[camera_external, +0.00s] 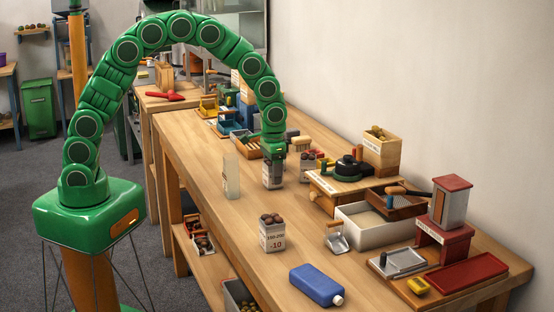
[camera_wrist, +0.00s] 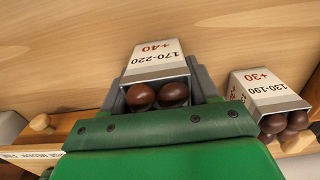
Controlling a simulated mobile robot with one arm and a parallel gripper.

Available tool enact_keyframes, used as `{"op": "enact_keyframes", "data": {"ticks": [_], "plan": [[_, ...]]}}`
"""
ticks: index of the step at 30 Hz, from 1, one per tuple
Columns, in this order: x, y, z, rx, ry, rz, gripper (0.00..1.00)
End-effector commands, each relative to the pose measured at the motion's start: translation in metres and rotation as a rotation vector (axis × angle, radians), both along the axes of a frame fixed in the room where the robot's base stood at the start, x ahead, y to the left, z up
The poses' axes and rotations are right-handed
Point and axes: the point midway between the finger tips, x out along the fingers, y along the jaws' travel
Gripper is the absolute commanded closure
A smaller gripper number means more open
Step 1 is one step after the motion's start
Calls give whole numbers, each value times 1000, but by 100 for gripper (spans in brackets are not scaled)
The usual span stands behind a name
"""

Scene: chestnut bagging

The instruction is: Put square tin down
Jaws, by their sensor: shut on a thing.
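My gripper (camera_external: 273,153) points down over the middle of the long wooden table, shut on a square tin (camera_external: 272,178). In the wrist view, the held tin (camera_wrist: 156,62) is pale, labelled "170-220 +40", with brown chestnuts at its open end between the grey fingers of my gripper (camera_wrist: 160,92). The tin looks upright, with its base at or very near the tabletop; I cannot tell whether it touches. A second square tin, labelled "130-190 +30" (camera_wrist: 266,93), stands close by with chestnuts in it. A third tin, labelled "100-200 -10" (camera_external: 272,238), stands nearer the front.
A clear upright container (camera_external: 231,177) stands just left of the held tin. A wooden stand with a black device (camera_external: 348,168) and a white bin (camera_external: 372,228) are to the right. A blue bottle (camera_external: 317,286) lies in front. Bare tabletop (camera_external: 215,215) lies front left.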

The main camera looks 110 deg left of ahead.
Motion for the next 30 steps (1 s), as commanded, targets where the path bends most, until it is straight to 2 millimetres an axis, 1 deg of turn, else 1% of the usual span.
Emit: {"op": "enact_keyframes", "data": {"ticks": [9, 10, 12, 15, 24, 27, 30], "plan": [[0, 0, -2, 1, -1, 0, 74], [0, 0, -3, 1, -1, 0, 39], [0, 0, -2, 1, -1, 0, 28], [0, 0, -2, 1, -1, 0, 15], [0, 0, -1, 1, -1, 0, 15], [1, 0, 5, 1, -1, 0, 15], [1, 1, 17, 2, -4, 0, 15]]}}
